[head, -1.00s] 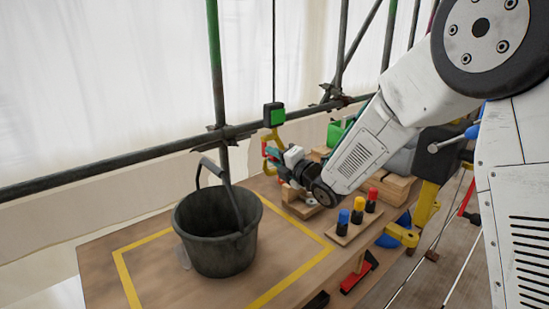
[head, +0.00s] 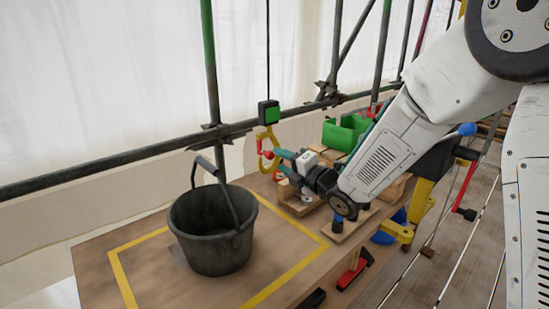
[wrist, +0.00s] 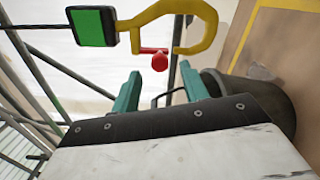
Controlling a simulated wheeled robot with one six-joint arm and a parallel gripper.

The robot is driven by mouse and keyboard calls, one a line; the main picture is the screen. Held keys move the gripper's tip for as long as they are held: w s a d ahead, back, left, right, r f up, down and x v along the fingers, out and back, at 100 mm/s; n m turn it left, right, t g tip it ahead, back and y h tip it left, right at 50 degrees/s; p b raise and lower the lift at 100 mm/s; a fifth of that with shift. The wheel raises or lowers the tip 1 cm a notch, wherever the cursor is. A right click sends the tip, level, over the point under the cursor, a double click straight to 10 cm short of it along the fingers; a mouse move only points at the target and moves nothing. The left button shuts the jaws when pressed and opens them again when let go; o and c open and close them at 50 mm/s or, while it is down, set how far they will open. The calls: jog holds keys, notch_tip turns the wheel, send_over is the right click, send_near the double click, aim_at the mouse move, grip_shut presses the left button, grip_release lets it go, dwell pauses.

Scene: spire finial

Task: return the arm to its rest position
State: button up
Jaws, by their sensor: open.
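My gripper (head: 281,162) is open, with teal fingers, at the end of my white arm over the far part of the table. It also shows in the wrist view (wrist: 160,88), its two fingers apart with nothing between them. A yellow hook (head: 264,143) with a red latch hangs just left of the fingertips in the head view. In the wrist view the hook (wrist: 205,22) and its red latch (wrist: 158,60) lie beyond the fingertips. I cannot tell how wide the gap is.
A dark bucket (head: 211,250) stands in a yellow-taped square on the wooden table (head: 95,265). A green box (head: 268,113) hangs above the hook. A green bin (head: 345,132) is behind my arm. Scaffold poles (head: 110,157) run behind. My wrist partly hides the peg block (head: 350,228).

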jog(key=shift+v, duration=1)
jog(key=d+f+m+g+h, duration=0.2)
jog(key=d+f+m+h, duration=0.25)
jog(key=f+m, duration=0.3)
jog(key=s+d+f+m+g+h, duration=0.2)
jog(key=s+d+m+g+h, duration=0.2)
jog(key=s+d+m+h, duration=0.35)
jog(key=s+d+r+m+g, duration=0.2)
jog(key=s+d+r+m, duration=0.1)
jog(key=s, duration=0.7)
jog(key=s+d+r+m+g, duration=0.2)
jog(key=s+r+m, duration=0.3)
jog(key=s, duration=0.5)
jog(key=s+d+r+m+g, duration=0.2)
jog(key=s+d+r+m, duration=0.2)
jog(key=s, duration=0.7)
jog(key=shift+d+m, duration=0.3)
jog(key=shift+m, duration=0.9)
